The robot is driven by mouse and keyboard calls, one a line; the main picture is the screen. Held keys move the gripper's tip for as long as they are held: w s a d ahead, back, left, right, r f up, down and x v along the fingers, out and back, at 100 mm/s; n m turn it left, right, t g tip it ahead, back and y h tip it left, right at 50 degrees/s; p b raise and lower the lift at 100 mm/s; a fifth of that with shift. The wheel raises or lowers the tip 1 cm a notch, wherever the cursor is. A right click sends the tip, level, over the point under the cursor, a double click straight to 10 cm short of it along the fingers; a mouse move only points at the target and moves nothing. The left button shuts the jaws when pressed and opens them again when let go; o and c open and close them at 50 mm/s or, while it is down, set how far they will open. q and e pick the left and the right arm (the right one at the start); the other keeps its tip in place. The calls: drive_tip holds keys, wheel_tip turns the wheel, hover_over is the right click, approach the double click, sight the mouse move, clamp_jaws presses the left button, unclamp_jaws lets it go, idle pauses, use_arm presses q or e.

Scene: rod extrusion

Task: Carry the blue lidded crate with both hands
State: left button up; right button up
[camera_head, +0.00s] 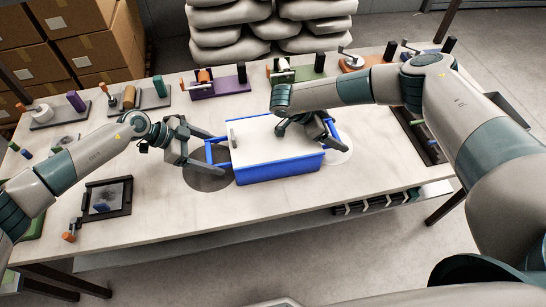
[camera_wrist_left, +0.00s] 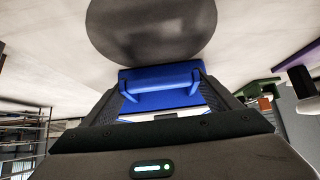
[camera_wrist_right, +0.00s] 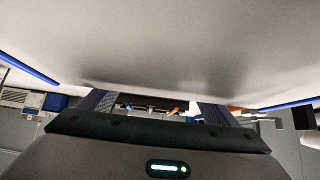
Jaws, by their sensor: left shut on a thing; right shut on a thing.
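The blue crate (camera_head: 280,168) with a flat white lid (camera_head: 265,140) is at the middle of the table in the head view. A small grey piece (camera_head: 233,138) shows at the lid's left side. My left gripper (camera_head: 210,151) is shut on the blue handle at the crate's left end; the blue end also shows in the left wrist view (camera_wrist_left: 160,99). My right gripper (camera_head: 332,131) is shut at the crate's right-end handle, its arm reaching over the lid. A pale surface fills most of the right wrist view. Whether the crate touches the table is unclear.
A dark disc (camera_head: 205,181) and a white disc (camera_head: 341,154) lie on the table (camera_head: 190,228) by the crate's ends. Several coloured fixtures, including a purple one (camera_head: 220,87), line the back. A dark tray (camera_head: 103,199) lies front left. The front middle is clear.

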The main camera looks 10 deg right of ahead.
use_arm(q)
drive_tip(key=o, duration=1.5)
use_arm(e)
drive_tip(key=o, duration=1.5)
use_arm(q)
drive_tip(key=shift+o, duration=0.2)
use_arm(e)
drive_tip(key=shift+o, duration=0.2)
use_arm(q)
drive_tip(key=v, duration=1.2)
use_arm(e)
drive_tip(key=v, duration=1.2)
use_arm(q)
drive_tip(key=shift+s+f, duration=0.1)
use_arm(e)
drive_tip(key=shift+s+f, duration=0.1)
drive_tip(key=shift+f, duration=0.05)
